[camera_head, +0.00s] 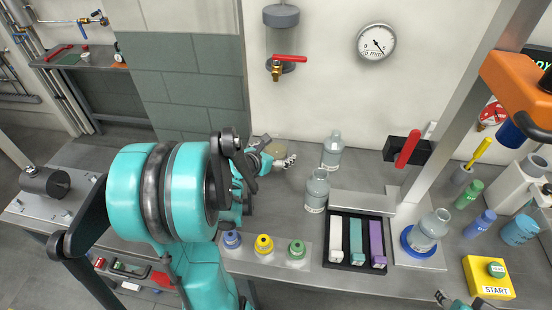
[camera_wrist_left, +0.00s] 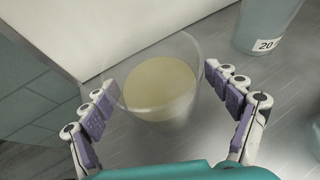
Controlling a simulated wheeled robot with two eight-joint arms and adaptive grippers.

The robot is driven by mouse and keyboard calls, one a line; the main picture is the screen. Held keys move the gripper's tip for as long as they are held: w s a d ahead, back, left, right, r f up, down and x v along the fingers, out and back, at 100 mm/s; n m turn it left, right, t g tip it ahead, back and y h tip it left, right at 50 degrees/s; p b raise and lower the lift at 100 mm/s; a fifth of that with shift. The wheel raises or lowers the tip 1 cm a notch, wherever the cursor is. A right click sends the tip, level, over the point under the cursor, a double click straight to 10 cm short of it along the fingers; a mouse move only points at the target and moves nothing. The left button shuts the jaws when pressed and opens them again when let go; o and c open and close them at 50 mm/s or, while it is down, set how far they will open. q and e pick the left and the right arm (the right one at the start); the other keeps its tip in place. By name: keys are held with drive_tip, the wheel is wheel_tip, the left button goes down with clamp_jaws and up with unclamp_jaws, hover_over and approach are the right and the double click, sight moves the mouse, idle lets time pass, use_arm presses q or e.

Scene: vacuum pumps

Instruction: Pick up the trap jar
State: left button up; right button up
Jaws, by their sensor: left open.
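A clear jar with a pale yellow bottom or contents, which looks like the trap jar, shows in the left wrist view (camera_wrist_left: 160,88). In the head view it (camera_head: 277,147) stands on the bench near the wall, partly hidden by my left gripper (camera_head: 279,160). My left gripper is open, with its purple-padded fingers on either side of the jar in the left wrist view (camera_wrist_left: 160,100). Whether the pads touch the glass I cannot tell. Part of my right gripper (camera_head: 445,298) shows at the bottom edge of the head view; its jaws are mostly cut off.
Two clear bottles (camera_head: 332,150) (camera_head: 317,190) stand right of my left gripper. A black tray (camera_head: 334,262) holds coloured blocks. Another bottle (camera_head: 428,230) sits on a blue ring. Blue, yellow and green knobs (camera_head: 264,245) line the bench front. A metal post (camera_head: 465,110) rises at right.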

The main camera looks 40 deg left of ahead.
use_arm(q)
drive_tip(key=b+x, duration=0.1)
drive_tip(key=x, duration=0.2)
drive_tip(key=shift+w+f, duration=0.1)
drive_tip(key=shift+w, duration=0.1)
drive_tip(key=shift+s, duration=0.1)
drive_tip(key=c, duration=1.6)
